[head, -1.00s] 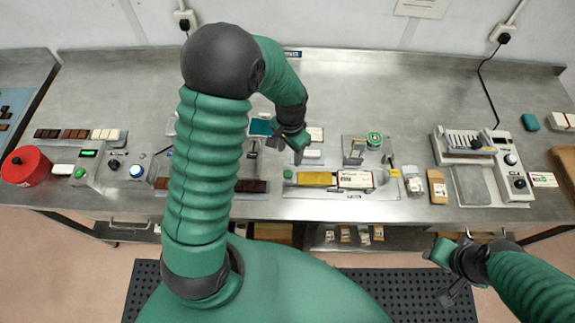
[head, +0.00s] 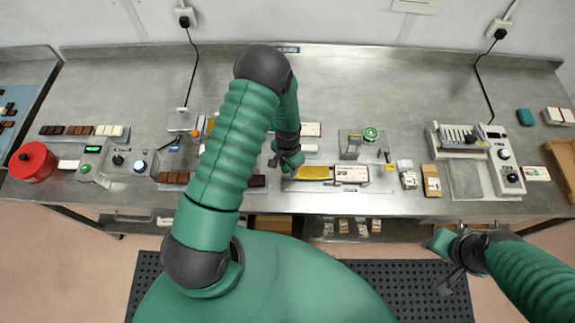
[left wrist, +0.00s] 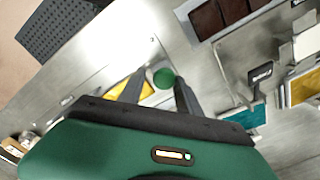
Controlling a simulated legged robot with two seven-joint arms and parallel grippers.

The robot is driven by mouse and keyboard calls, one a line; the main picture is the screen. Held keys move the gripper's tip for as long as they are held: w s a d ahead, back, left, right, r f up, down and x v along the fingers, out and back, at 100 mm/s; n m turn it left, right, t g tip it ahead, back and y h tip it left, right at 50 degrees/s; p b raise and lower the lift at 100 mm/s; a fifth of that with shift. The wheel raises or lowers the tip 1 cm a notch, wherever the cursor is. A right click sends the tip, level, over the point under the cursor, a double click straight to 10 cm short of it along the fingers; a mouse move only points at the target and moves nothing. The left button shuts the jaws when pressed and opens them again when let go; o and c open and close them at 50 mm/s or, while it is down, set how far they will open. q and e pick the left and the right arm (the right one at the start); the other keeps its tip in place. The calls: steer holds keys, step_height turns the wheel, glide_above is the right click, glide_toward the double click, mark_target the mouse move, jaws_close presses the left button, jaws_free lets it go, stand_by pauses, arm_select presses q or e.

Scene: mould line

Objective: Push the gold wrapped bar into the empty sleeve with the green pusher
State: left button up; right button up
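The gold wrapped bar (head: 312,173) lies on a metal plate at the bench's front, in line with the white printed sleeve (head: 352,174) on its right. In the left wrist view the bar (left wrist: 122,92) shows partly behind a finger. The green pusher's round knob (left wrist: 164,78) shows between my left fingertips; in the head view my gripper hides it. My left gripper (head: 284,163) is open, just left of the bar; I cannot tell whether the fingers touch the knob. My right gripper (head: 446,265) is open and empty, in front of the bench.
A green-topped spool (head: 370,135) and a metal stand (head: 350,146) are behind the sleeve. Dark chocolate bars (head: 173,178) lie to the left. A sealing machine (head: 460,137) stands at the right. The rear of the bench is largely clear.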

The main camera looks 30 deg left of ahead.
arm_select(q)
steer(key=c, duration=0.4)
steer(key=shift+a, duration=0.15)
steer(key=c, duration=0.3)
steer(key=shift+s+a, duration=0.15)
steer(key=shift+a, duration=0.2)
jaws_close()
steer(key=shift+d, duration=0.3)
steer(key=shift+a, duration=0.1)
